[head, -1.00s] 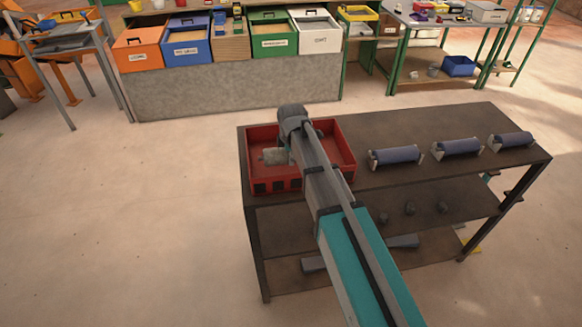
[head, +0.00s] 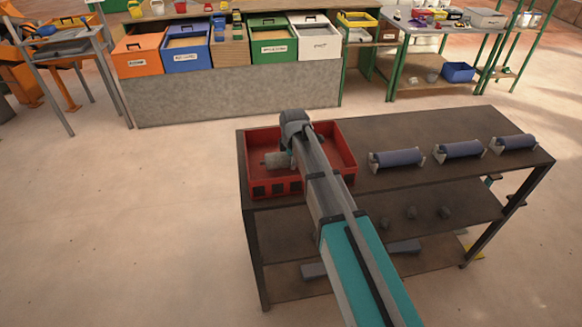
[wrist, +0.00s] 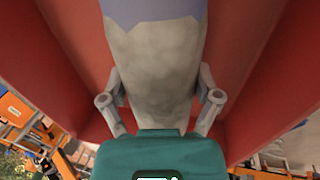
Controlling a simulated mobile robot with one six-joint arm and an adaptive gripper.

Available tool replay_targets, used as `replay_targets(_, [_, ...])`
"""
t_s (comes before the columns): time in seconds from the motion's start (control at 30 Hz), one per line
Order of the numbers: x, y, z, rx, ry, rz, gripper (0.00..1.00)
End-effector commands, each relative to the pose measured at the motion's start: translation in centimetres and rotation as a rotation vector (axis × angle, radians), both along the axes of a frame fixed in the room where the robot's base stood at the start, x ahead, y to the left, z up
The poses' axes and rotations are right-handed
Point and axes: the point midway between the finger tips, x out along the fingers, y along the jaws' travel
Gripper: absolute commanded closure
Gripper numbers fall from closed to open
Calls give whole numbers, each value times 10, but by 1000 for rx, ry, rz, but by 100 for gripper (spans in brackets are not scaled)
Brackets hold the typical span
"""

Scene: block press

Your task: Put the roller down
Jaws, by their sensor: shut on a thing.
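A roller (wrist: 153,65) with a pale, mottled grey part and a blue-purple part fills the middle of the wrist view. My gripper (wrist: 160,98) is shut on the pale part, with one finger on each side. Red tray walls (wrist: 255,75) rise to the left and right of the roller. In the head view the red tray (head: 276,188) stands at the left end of the table top, and my arm reaches over it. My arm hides part of the tray, and I cannot tell whether the roller touches its floor.
Several blue-grey rollers in holders stand in a row along the dark table (head: 420,125), including one holder's roller (head: 398,157) nearest the tray. Bare table top lies around them. Lower shelves hold small grey pieces. Coloured bins (head: 188,47) stand far behind.

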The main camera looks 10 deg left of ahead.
Motion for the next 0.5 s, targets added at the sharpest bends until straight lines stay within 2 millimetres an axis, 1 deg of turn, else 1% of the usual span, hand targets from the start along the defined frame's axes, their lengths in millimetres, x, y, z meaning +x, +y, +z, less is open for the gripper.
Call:
replay_targets(0.03, [-1,0,-9,0,0,0,80])
replay_targets(0.2, [-1,1,-21,0,0,1,80])
replay_targets(0.33, [-1,1,-27,0,0,1,80])
replay_targets(0.5, [-1,1,-28,0,0,1,80])
